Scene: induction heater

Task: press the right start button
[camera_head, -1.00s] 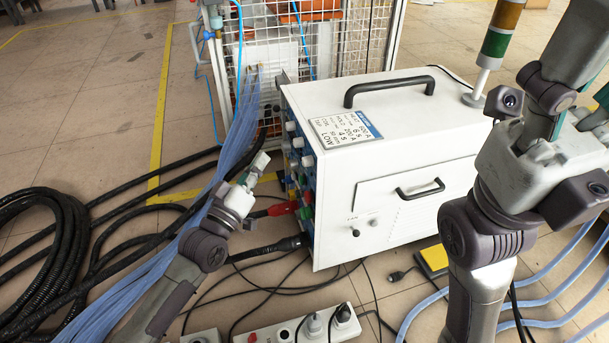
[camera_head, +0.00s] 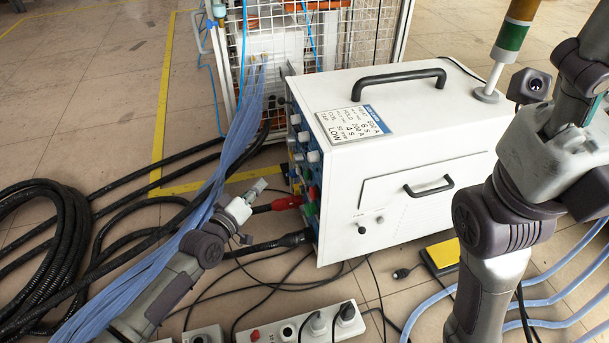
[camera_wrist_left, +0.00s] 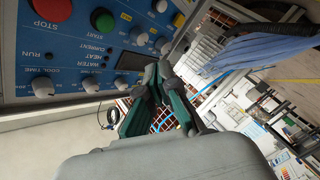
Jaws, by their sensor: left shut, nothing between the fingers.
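The white induction heater (camera_head: 430,130) stands with its control panel on its left side, seen edge-on in the head view. In the left wrist view the blue panel (camera_wrist_left: 85,62) shows a green START button (camera_wrist_left: 103,20) beside a red STOP button (camera_wrist_left: 52,10), at the upper left. I cannot tell whether this is the right start button. My left gripper (camera_head: 258,188) is shut and empty, left of the panel and apart from it. Its fingers (camera_wrist_left: 157,80) also show in the left wrist view, below and right of the green button. My right gripper (camera_head: 588,95) is cut off by the right edge.
A red cable plug (camera_head: 287,203) and a black cable plug (camera_head: 290,240) enter the panel side near my left gripper. Blue hoses (camera_head: 235,140) run behind it. A power strip (camera_head: 300,325) and loose cables lie below. A wire cage (camera_head: 300,40) stands behind.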

